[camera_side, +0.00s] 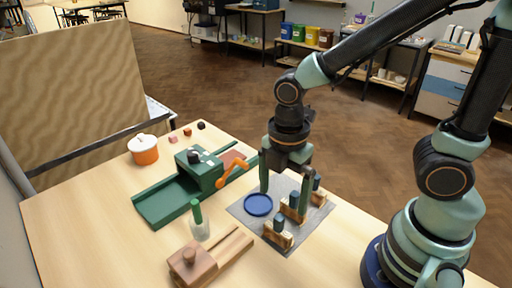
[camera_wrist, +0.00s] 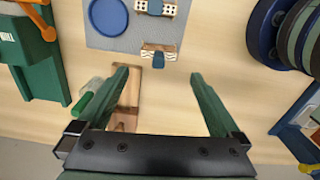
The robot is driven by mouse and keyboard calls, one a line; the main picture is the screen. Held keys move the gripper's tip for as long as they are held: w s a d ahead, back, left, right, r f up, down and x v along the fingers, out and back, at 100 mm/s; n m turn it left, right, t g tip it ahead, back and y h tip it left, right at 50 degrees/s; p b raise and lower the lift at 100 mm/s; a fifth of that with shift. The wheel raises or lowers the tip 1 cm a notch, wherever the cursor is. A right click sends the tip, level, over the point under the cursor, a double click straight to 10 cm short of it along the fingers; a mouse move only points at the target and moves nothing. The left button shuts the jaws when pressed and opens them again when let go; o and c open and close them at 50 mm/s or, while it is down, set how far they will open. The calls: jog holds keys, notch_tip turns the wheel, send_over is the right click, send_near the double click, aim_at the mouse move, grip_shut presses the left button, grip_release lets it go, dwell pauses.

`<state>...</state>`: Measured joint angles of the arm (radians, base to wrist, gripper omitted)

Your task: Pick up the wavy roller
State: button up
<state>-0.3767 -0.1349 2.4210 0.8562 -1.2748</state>
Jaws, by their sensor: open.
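Several small wooden-looking pieces with dark blue-grey upright parts stand on a grey mat (camera_side: 237,208). In the side view one is at the front (camera_side: 278,237), one in the middle (camera_side: 292,208) and one at the back right (camera_side: 319,194), partly behind a finger. My gripper (camera_side: 285,190) is open and empty, pointing down over the mat. In the wrist view my gripper (camera_wrist: 159,75) has the front piece (camera_wrist: 158,50) just beyond its fingertips, centred between them.
A blue dish (camera_side: 258,205) lies on the mat. Left of it are a green press (camera_side: 170,202) with an orange crank (camera_side: 232,172), a green-capped bottle (camera_side: 199,222) and a wooden block with a knob (camera_side: 190,262). An orange pot (camera_side: 143,154) stands farther back.

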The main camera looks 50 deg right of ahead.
aim_at(278, 229)
notch_tip(278, 229, down, 6)
jog(key=shift+r, duration=0.1)
jog(key=shift+w+a+f, duration=0.1)
jog(key=shift+a+f, duration=0.05)
jog(key=shift+f, duration=2.65)
jog(key=c, duration=0.9)
